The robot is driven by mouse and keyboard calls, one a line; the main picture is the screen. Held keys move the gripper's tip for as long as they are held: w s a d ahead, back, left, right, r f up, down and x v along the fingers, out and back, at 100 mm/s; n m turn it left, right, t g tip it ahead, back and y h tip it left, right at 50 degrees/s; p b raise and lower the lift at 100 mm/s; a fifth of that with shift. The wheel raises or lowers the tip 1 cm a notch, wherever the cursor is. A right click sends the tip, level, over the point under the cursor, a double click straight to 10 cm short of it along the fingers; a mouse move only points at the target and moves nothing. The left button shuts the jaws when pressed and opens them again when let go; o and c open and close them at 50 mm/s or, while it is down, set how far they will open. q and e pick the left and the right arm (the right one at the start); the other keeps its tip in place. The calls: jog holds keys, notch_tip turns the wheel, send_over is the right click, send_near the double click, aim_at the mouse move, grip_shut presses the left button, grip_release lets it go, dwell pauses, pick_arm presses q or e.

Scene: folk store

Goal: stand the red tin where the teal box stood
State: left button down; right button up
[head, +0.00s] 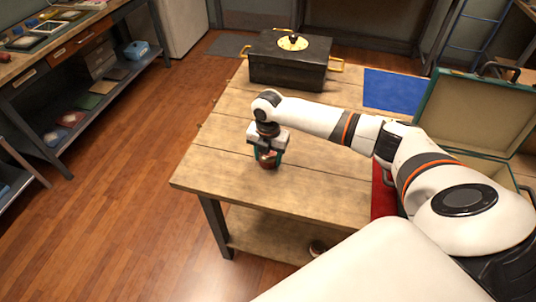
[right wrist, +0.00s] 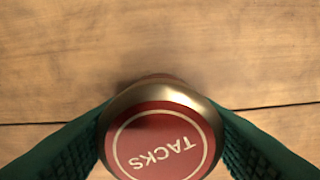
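The red tin (head: 268,163) is over the front left part of the wooden table, mostly hidden by my gripper in the head view. The right wrist view shows its round red lid (right wrist: 160,145) with a gold rim and the word TACKS. My right gripper (head: 267,155) points down, its two teal fingers on either side of the tin and against it. The tin looks upright at or just above the tabletop; I cannot tell if it touches. I make out no separate teal box. My left gripper is not in view.
On the table (head: 220,155) stand a black chest (head: 287,72) with gold handles and an open teal case (head: 470,110). The left front tabletop is bare.

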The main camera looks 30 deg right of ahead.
jog(key=o, duration=0.4)
jog(key=shift+o, duration=0.2)
notch_tip(320, 180, up, 12)
jog(key=shift+r, duration=0.15)
dwell(0.5)
